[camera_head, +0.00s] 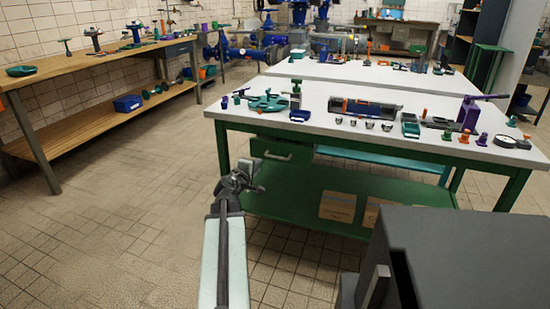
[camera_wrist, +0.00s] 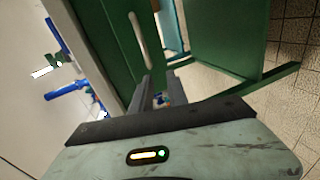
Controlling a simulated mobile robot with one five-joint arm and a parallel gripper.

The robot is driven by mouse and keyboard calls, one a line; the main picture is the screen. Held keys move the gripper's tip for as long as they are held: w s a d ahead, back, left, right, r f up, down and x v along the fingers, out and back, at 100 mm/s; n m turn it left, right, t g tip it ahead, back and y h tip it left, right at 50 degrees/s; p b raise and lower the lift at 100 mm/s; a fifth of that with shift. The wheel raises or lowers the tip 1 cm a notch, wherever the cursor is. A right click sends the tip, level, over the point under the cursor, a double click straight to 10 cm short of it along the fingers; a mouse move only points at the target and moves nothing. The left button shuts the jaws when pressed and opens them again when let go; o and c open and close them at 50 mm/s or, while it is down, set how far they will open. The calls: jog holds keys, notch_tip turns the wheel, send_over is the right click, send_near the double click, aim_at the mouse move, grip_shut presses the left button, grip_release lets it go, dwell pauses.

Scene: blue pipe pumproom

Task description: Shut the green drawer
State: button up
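The green drawer (camera_head: 283,151) hangs under the left end of the near white-topped table, with a pale bar handle on its front. How far it stands out from the table is hard to tell. In the wrist view the green drawer front (camera_wrist: 112,38) and its upright-looking pale handle (camera_wrist: 138,38) fill the upper left. My gripper (camera_head: 245,175) is in front of and a little left of the drawer, below tabletop height. Its two fingers (camera_wrist: 160,88) stand apart with nothing between them. I cannot tell whether they touch the drawer.
The near table's top (camera_head: 330,98) carries several tools and small parts. Its green lower shelf (camera_head: 300,203) holds cardboard boxes (camera_head: 338,206). A dark grey cabinet (camera_head: 465,255) stands at the lower right. A wooden bench (camera_head: 90,65) runs along the left wall. The tiled floor on the left is clear.

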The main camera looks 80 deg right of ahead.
aim_at(275, 157)
jog(key=shift+g+h, duration=0.3)
jog(key=s+d, duration=0.2)
jog(key=d, duration=0.1)
jog(key=s+d+b, duration=0.1)
jog(key=s+d, duration=0.1)
jog(key=d, duration=0.1)
jog(key=s+d, duration=0.1)
jog(key=d, duration=0.2)
jog(key=shift+s+f+b, duration=0.25)
jog(key=shift+s+b, duration=0.05)
jog(key=shift+s, duration=0.1)
jog(key=shift+a, duration=0.1)
jog(key=shift+c, duration=0.3)
grip_shut()
dwell(0.4)
